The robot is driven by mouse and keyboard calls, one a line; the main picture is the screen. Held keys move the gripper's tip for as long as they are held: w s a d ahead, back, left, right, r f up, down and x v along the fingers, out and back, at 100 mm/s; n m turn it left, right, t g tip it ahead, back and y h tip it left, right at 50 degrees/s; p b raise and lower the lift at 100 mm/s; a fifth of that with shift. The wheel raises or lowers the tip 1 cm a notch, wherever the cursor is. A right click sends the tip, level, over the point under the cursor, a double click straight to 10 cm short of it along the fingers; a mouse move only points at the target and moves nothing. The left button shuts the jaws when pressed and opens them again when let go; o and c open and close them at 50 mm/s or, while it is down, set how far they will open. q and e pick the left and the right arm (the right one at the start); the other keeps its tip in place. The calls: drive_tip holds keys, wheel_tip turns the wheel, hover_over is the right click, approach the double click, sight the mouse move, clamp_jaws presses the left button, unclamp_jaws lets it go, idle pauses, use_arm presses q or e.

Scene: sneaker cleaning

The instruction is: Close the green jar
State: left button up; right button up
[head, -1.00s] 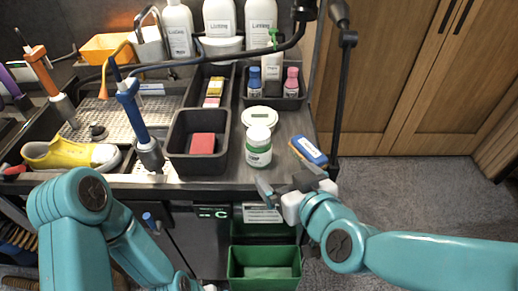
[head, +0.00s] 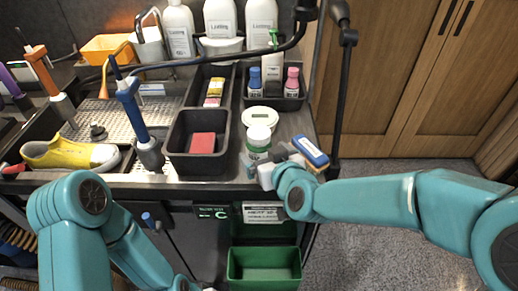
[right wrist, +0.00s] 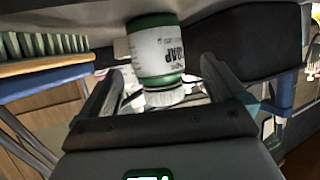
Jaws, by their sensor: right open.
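The green jar (head: 258,143) with a white label and white lid (head: 258,132) stands upright near the counter's front edge. My right gripper (head: 266,160) is open at the jar's near side, its fingers left and right of it. The right wrist view shows the jar (right wrist: 158,48) upside down, its ridged white lid (right wrist: 165,97) between the open fingers of my right gripper (right wrist: 160,80). I see no grip on the jar. The lid sits on the jar; I cannot tell how tight. My left arm is at lower left, its gripper out of frame.
A round white scale (head: 260,117) stands behind the jar. A dark bin with a red block (head: 202,143) is to the left. A green crate (head: 264,282) is below the counter.

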sight(259, 132)
drive_tip(key=x, duration=0.5)
drive_tip(key=shift+w+f, duration=0.15)
drive_tip(key=shift+f, duration=0.05)
drive_tip(key=shift+c, duration=0.3)
drive_tip(key=shift+r, duration=0.1)
drive_tip(key=c, duration=1.2)
wheel_tip(259, 132, up, 8)
drive_tip(key=p, duration=0.3)
drive_tip(key=shift+r, duration=0.1)
drive_tip(key=shift+c, duration=0.2)
wheel_tip(259, 132, up, 12)
drive_tip(key=p, duration=0.7)
